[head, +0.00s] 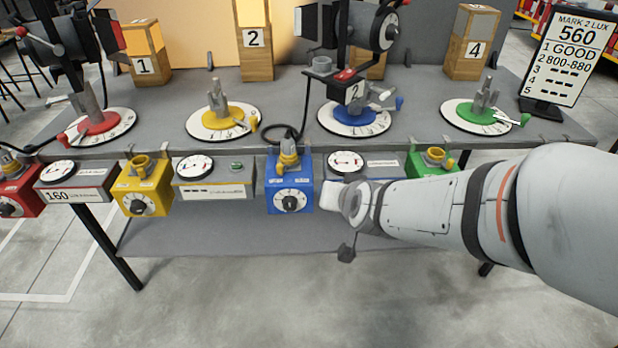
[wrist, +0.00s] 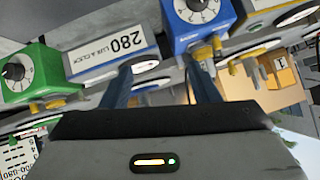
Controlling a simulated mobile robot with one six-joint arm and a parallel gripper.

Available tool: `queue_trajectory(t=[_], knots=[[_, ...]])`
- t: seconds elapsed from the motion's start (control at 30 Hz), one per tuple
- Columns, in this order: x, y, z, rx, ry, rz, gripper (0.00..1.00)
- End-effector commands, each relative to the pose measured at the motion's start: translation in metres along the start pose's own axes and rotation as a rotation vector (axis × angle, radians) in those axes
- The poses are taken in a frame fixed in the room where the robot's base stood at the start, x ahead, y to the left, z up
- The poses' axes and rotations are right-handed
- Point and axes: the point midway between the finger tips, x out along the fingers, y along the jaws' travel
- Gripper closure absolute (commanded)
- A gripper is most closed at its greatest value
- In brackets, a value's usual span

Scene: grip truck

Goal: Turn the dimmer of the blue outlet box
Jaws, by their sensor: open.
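The blue outlet box (head: 275,190) hangs on the front edge of the bench, with a black-and-white dimmer dial (head: 289,201) on its front face. In the wrist view the blue outlet box (wrist: 205,38) is at the top, and its dimmer (wrist: 197,9) is partly cut off by the top edge. My gripper (wrist: 160,88) is open, with its two fingers apart and nothing seen between them. In the head view my arm comes in from the right and its end is just right of the blue box, not visibly touching the dimmer. The fingers are largely hidden there.
A yellow outlet box (head: 145,190), a red one (head: 18,190) and a green one (head: 430,160) hang along the same edge, with grey meter boxes between. The floor in front is clear.

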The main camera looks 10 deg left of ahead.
Motion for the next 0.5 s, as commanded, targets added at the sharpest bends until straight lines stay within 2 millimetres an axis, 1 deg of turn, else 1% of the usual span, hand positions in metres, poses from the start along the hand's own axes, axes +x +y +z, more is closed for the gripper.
queue_trajectory(t=[0.03, 0.1, 0.2, 0.3, 0.33, 0.4, 0.5], knots=[[0.033, -0.011, 0.026, 0.006, 0.053, -0.017, 0.45], [0.057, -0.025, 0.04, 0.017, 0.148, -0.029, 0.45], [0.084, -0.043, 0.062, 0.023, 0.284, -0.031, 0.45], [0.101, -0.056, 0.084, 0.02, 0.413, -0.021, 0.45], [0.104, -0.059, 0.09, 0.018, 0.449, -0.016, 0.45], [0.108, -0.065, 0.103, 0.01, 0.525, -0.006, 0.45], [0.109, -0.071, 0.116, -0.002, 0.61, 0.008, 0.45]])
